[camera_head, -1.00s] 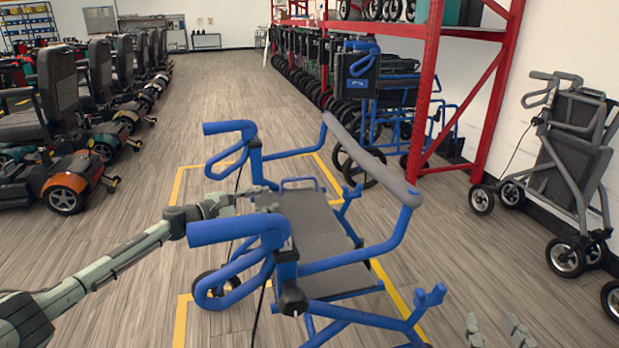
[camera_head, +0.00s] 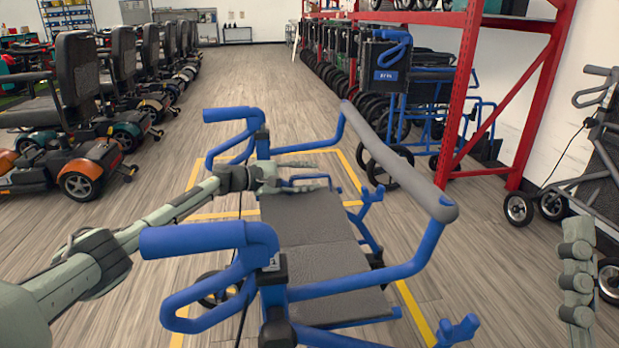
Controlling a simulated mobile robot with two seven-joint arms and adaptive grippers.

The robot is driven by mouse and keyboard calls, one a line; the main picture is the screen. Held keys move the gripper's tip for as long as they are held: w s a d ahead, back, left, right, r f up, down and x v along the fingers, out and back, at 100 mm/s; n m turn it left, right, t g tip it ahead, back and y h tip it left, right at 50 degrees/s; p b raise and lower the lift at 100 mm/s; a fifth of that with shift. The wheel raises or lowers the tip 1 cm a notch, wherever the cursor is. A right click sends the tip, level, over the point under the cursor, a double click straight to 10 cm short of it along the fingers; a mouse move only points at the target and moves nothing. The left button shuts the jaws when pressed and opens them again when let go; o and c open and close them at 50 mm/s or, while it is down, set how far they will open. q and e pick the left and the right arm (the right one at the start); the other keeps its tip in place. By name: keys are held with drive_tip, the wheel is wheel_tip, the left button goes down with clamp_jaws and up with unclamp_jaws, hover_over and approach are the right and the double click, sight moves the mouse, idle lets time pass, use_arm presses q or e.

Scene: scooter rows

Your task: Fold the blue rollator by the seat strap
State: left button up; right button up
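The blue rollator (camera_head: 410,268) stands unfolded in front of me, with blue tubing, a grey padded backrest bar and a grey seat (camera_head: 318,215) lying spread, with a crease across it. A blue seat strap (camera_head: 328,178) forms a small loop at the seat's far edge.
Yellow floor lines (camera_head: 352,170) surround the rollator. A row of scooters (camera_head: 82,120) stands at left. A grey folded rollator (camera_head: 603,150) leans by the right wall. The middle aisle is clear.

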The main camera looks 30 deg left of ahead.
use_arm(q)
drive_tip(key=shift+w+d, duration=0.15)
drive_tip(key=shift+w, duration=0.05)
drive_tip(key=shift+c, duration=0.4)
clamp_jaws()
